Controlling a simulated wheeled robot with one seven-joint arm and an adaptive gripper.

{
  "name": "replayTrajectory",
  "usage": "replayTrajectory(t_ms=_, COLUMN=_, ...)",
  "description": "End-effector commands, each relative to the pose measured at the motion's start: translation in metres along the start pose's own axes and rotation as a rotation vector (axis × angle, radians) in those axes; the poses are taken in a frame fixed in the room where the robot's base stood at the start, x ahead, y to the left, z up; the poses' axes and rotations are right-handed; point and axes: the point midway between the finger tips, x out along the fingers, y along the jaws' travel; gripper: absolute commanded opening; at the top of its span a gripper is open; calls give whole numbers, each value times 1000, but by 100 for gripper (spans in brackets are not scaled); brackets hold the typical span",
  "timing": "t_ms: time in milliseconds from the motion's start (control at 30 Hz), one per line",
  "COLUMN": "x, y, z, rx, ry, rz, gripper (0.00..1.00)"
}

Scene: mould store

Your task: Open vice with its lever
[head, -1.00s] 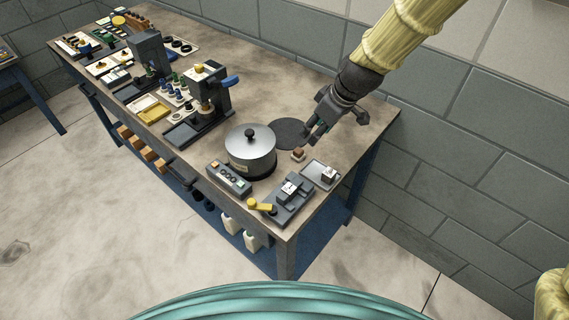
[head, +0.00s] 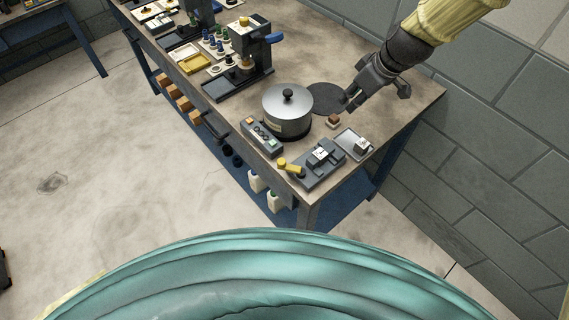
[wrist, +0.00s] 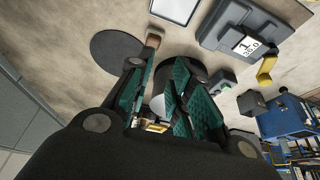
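The vice (head: 322,160) is a grey block-like device with a white label, near the bench's front right corner. Its yellow lever (head: 290,165) sticks out at its left end.
A lidded metal pot (head: 288,108) stands behind the vice, left of my gripper. A button box (head: 262,138) is left of the vice, a grey tray (head: 367,145) right of it. A brown block (head: 333,121) lies near the dark disc (head: 328,92). A wall borders the right side.

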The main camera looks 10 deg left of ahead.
Motion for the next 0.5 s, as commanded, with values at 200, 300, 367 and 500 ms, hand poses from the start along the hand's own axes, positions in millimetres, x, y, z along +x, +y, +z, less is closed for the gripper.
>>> replayTrajectory(t_ms=200, x=16, y=-79, z=-16, rx=-358, ry=-31, rz=-196, gripper=0)
replayTrajectory(t_ms=300, x=18, y=-126, z=-21, rx=-605, ry=-41, rz=-314, gripper=0)
replayTrajectory(t_ms=367, x=18, y=-150, z=-22, rx=-754, ry=-45, rz=-380, gripper=0)
replayTrajectory(t_ms=500, x=10, y=-199, z=-23, rx=-1101, ry=-44, rz=-514, gripper=0)
